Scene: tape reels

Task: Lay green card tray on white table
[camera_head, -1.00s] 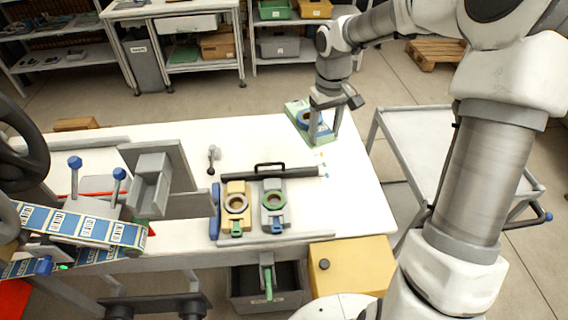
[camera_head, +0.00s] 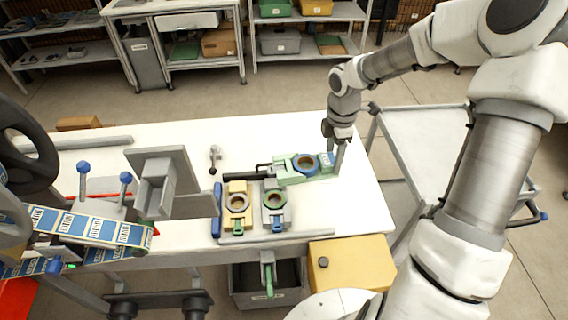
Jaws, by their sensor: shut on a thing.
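The green card tray (camera_head: 292,178) carries a blue ring-shaped reel (camera_head: 305,164) and has a blue and white patch at its right end. My gripper (camera_head: 333,162) is shut on that right end. The tray lies lengthwise left to right, over or just above the right part of the black bar; I cannot tell whether it touches. The white table (camera_head: 350,205) spreads beneath and around it.
A yellow tray (camera_head: 237,188) and a grey tray (camera_head: 275,222), each with a reel, stand just left and in front. A black bar (camera_head: 262,168) lies behind them. A yellow box (camera_head: 350,262) is at the front edge.

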